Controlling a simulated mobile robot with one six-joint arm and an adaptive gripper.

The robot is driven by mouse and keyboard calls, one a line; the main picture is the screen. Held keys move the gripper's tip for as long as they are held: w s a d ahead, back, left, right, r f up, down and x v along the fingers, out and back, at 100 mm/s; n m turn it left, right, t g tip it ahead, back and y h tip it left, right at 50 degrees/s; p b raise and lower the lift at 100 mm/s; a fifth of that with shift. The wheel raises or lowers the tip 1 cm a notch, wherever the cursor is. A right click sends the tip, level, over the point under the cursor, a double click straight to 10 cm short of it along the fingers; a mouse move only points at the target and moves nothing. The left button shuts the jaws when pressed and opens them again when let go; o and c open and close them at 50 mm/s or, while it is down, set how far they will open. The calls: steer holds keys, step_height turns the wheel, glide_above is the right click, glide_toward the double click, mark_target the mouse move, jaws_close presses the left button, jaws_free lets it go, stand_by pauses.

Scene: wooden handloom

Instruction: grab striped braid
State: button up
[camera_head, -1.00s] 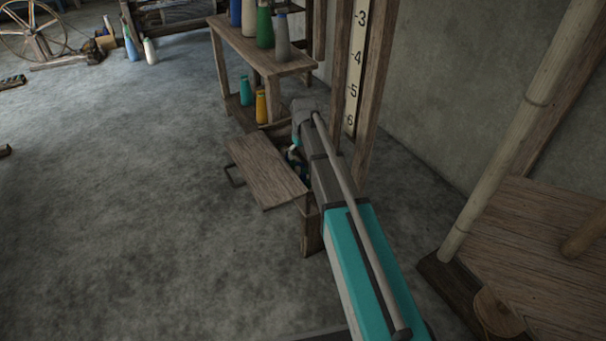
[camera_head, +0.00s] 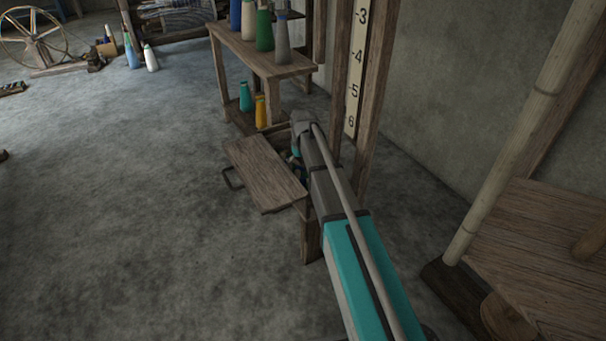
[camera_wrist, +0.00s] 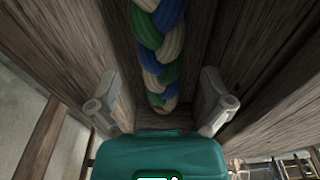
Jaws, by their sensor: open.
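The striped braid (camera_wrist: 160,45) shows in the wrist view as a thick plait of blue, green and cream strands. It runs down from the top edge through the middle and lies in a narrow wooden box with dark walls. My gripper (camera_wrist: 160,105) is open, with one finger on each side of the braid's lower end. The fingers look apart from the braid; how far it lies below them I cannot tell. In the head view my arm reaches to the wooden box, and the arm hides most of its inside. The wooden lid (camera_head: 265,172) is swung out to the left.
A wooden shelf (camera_head: 262,62) with several thread cones stands behind the box. A numbered measuring board (camera_head: 356,70) on posts is just right of my arm. A wooden bench (camera_head: 545,260) stands at right.

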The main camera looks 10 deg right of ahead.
mark_target(300, 169)
steer(key=shift+f, duration=0.15)
steer(key=shift+w+a+f+b, duration=0.1)
steer(key=shift+w+f+b, duration=0.1)
steer(key=shift+f+b, duration=0.65)
steer(key=shift+w+f+b, duration=0.15)
steer(key=shift+f+b, duration=0.65)
steer(key=shift+w+a+f+b, duration=0.1)
steer(key=shift+w+f+b, duration=0.1)
steer(key=shift+f+b, duration=0.65)
steer(key=shift+d+r, duration=0.1)
steer(key=c, duration=1.2)
steer(key=shift+r, duration=0.1)
step_height(300, 169, up, 18)
steer(key=p, duration=1.8)
